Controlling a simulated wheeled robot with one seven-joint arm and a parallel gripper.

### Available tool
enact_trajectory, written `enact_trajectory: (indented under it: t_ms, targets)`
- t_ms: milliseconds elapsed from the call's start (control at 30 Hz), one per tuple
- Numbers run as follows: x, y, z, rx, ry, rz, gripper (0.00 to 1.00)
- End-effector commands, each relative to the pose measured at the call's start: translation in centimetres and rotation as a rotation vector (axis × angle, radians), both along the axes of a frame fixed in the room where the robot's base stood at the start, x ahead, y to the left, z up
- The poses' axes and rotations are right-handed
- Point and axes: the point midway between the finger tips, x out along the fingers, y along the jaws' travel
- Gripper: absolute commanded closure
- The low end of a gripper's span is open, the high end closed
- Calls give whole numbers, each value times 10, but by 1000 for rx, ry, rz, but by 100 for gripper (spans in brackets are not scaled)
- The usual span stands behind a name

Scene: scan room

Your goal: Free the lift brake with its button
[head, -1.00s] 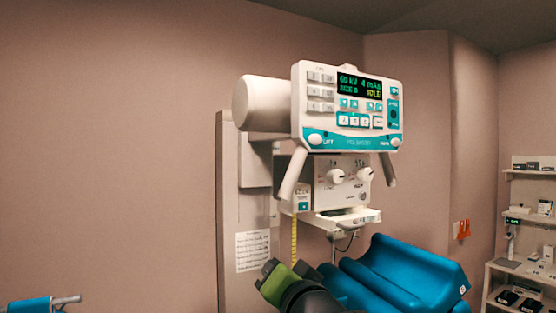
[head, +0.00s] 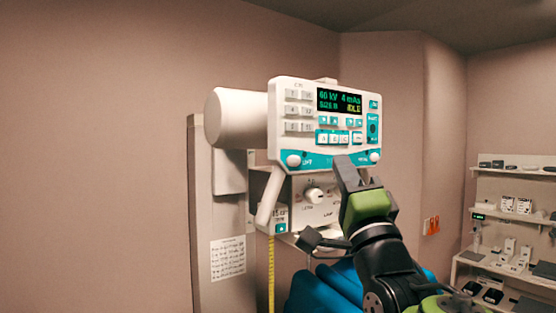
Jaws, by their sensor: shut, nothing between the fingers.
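The white and teal control head (head: 350,85) hangs in the middle of the head view, with a lit green display (head: 339,101) that reads IDLE. A round white button (head: 293,160) marked LIFT sits at its lower left corner. A similar white button (head: 375,157) sits at its lower right corner, its label too small to read for sure. My gripper (head: 354,170) is shut and empty, pointing up at the lower edge of the control head, right of the LIFT button and nearer the right button. It hides part of the lower teal strip. Contact cannot be told.
A white cylinder (head: 233,118) joins the head's left side to a column (head: 203,220). A white handle (head: 269,198) slants below the LIFT button. A knobbed box (head: 315,194) and blue padding (head: 318,289) lie below. Shelves (head: 517,216) stand right.

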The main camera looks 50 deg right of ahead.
Motion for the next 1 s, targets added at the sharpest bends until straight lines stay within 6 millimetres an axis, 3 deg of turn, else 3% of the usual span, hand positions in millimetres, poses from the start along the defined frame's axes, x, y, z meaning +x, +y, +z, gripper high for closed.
enact_trajectory:
  t_ms: [167, 633, 1000]
  targets:
    - [14, -3, 2, 2, 0, 4, 100]
    - [78, -17, 3, 2, 2, 4, 100]
    - [86, -19, 0, 0, 2, 0, 100]
